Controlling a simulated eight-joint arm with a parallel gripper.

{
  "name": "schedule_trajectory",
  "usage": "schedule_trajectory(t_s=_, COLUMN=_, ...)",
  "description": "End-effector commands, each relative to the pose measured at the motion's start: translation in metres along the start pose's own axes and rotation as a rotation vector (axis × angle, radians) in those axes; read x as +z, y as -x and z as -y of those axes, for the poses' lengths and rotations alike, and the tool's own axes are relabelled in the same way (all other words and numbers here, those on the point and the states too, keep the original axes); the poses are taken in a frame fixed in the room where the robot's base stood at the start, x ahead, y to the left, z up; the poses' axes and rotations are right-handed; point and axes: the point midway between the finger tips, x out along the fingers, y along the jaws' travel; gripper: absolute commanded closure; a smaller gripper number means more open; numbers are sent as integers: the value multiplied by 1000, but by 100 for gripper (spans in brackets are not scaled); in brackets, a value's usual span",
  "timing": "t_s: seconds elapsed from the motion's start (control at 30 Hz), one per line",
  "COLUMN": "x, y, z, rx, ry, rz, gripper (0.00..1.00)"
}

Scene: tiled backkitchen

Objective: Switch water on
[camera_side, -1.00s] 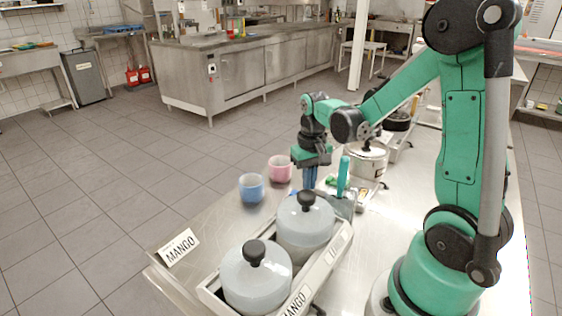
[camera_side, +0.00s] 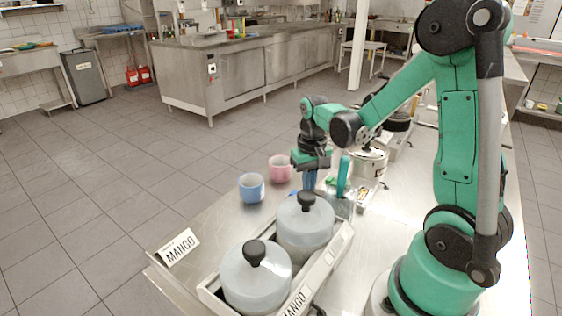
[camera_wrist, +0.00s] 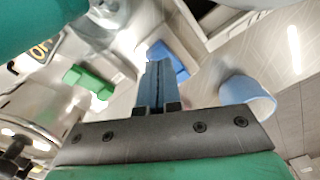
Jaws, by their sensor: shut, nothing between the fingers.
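My gripper (camera_side: 309,183) points down over the steel table, behind the rear lidded container. Its blue fingers are pressed together and empty; their tips are partly hidden in the side view. In the wrist view, the fingers (camera_wrist: 157,75) reach toward a blue piece (camera_wrist: 175,62) just beyond the tips; I cannot tell whether they touch it. A green piece (camera_wrist: 90,80) lies to its left. Either may be a switch, but no water marking is readable. No tap or running water is clear near the gripper.
A blue cup (camera_side: 251,187) and a pink cup (camera_side: 280,168) stand left of my gripper. Two lidded containers (camera_side: 256,277) sit in a MANGO tray in front. An upright green handle (camera_side: 343,176) and a steel pot (camera_side: 371,163) are close on the right.

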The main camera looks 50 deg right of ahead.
Motion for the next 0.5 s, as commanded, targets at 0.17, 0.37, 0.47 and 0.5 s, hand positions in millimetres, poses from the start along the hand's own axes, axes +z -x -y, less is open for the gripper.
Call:
schedule_trajectory(t_s=0.17, x=0, y=-3, z=0, rx=0, ry=0, rz=0, gripper=100)
schedule_trajectory(t_s=0.37, x=0, y=-6, z=0, rx=0, ry=0, rz=0, gripper=100)
schedule_trajectory(t_s=0.47, x=0, y=-7, z=0, rx=0, ry=0, rz=0, gripper=100)
schedule_trajectory(t_s=0.5, x=0, y=-8, z=0, rx=0, ry=0, rz=0, gripper=100)
